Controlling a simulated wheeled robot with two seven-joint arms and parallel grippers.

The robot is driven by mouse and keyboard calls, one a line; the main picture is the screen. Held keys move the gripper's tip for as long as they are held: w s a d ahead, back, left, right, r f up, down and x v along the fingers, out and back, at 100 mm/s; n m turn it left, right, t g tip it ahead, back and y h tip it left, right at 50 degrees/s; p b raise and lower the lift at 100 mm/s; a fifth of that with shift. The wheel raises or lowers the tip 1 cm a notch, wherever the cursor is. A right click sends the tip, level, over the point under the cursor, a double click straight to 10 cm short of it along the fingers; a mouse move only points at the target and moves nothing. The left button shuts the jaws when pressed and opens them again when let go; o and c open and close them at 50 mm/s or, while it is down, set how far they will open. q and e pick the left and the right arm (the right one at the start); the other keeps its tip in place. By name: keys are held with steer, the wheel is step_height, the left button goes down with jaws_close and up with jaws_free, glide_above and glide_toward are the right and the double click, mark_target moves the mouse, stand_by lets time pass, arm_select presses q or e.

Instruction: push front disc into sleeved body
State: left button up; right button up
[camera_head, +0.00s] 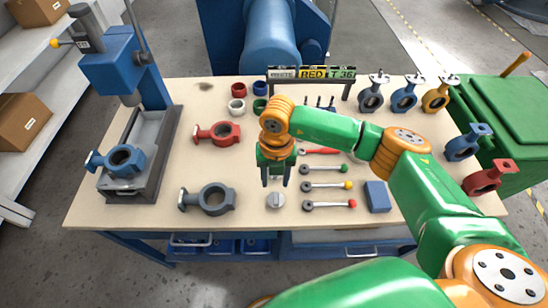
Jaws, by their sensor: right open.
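A small round metal-grey disc (275,201) lies on the table at the front middle. My right gripper (275,184) points down just behind and above it in the picture, with its two dark fingers apart and nothing seen between them. Whether the fingers touch the disc I cannot tell. A dark grey valve body (213,212) lies flat to the left of the disc. A blue valve body (122,158) lies on the base of the blue press (108,68), and a red body (222,140) lies farther back. Which body holds a sleeve I cannot make out. My left gripper is out of view.
Several handled levers (330,204) and a blue block (377,197) lie right of the disc. Red, white, green and blue rings (238,90) stand at the back, near a sign (312,72). Finished-looking valves (404,97) line the right.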

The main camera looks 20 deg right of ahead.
mark_target(276, 198)
steer(key=f+b, duration=0.3)
steer(key=shift+s, duration=0.2)
steer(key=f+b, duration=0.2)
steer(key=f, duration=0.1)
steer(key=f+b, duration=0.2)
steer(key=shift+w+d+f+b, duration=0.1)
steer(key=shift+w+f+b, duration=0.1)
steer(key=shift+f+b, duration=0.2)
steer(key=shift+r, duration=0.1)
steer(key=shift+c, duration=0.2)
jaws_close()
steer(key=shift+r, duration=0.1)
stand_by(0.8)
